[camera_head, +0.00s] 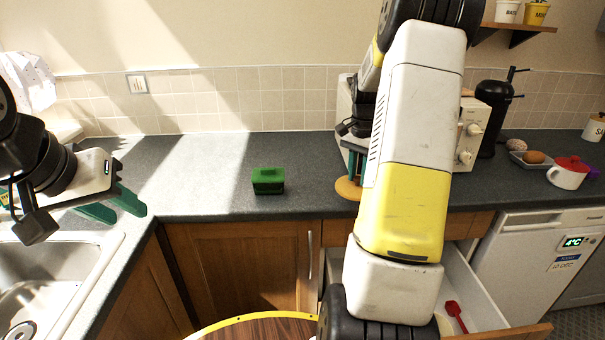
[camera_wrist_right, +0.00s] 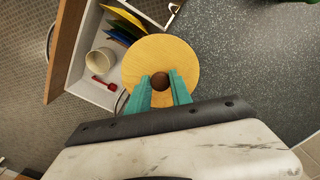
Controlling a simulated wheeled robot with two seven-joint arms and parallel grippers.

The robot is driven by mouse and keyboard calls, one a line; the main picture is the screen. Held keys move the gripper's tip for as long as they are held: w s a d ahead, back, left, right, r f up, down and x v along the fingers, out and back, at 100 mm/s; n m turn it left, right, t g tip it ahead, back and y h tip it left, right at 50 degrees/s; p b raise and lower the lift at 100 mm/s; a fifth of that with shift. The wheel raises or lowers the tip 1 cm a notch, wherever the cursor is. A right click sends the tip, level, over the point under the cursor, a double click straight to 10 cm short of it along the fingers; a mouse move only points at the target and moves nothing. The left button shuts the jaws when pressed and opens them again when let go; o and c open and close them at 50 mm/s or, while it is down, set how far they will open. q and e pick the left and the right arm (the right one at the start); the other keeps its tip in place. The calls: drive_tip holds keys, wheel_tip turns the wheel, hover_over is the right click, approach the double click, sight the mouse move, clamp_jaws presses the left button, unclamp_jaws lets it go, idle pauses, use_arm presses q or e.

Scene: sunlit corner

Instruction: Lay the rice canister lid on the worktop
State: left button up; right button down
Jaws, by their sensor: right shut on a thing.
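The lid (camera_wrist_right: 184,62) is a round, pale wooden disc with a dark brown knob (camera_wrist_right: 159,82). My right gripper (camera_wrist_right: 160,93) is shut on the knob, one teal finger on each side. In the head view the lid (camera_head: 347,188) shows at the front edge of the worktop (camera_head: 215,190), partly hidden by my right arm. I cannot tell whether it touches the worktop. My left gripper (camera_head: 122,208) is at the left, by the sink, with its teal fingers apart and nothing seen between them. I cannot make out the rice canister.
A green box (camera_head: 268,181) stands on the worktop, with clear room around it. An open drawer (camera_wrist_right: 95,62) below holds a red scoop (camera_wrist_right: 103,86), a pale cup (camera_wrist_right: 100,61) and coloured boards. A white appliance (camera_head: 469,140) stands behind my right arm. The sink (camera_head: 85,262) is left.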

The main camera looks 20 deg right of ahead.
drive_tip(key=w+a, duration=0.2)
drive_tip(key=w, duration=0.1)
drive_tip(key=w+a, duration=0.3)
drive_tip(key=w+a+f, duration=0.1)
drive_tip(key=w+a, duration=0.1)
drive_tip(key=w, duration=0.2)
drive_tip(key=shift+a+f, duration=0.1)
drive_tip(key=shift+a, duration=0.1)
drive_tip(key=shift+f, duration=1.75)
drive_tip(key=shift+f, duration=0.15)
drive_tip(key=c, duration=1.2)
unclamp_jaws()
drive_tip(key=shift+o, duration=0.2)
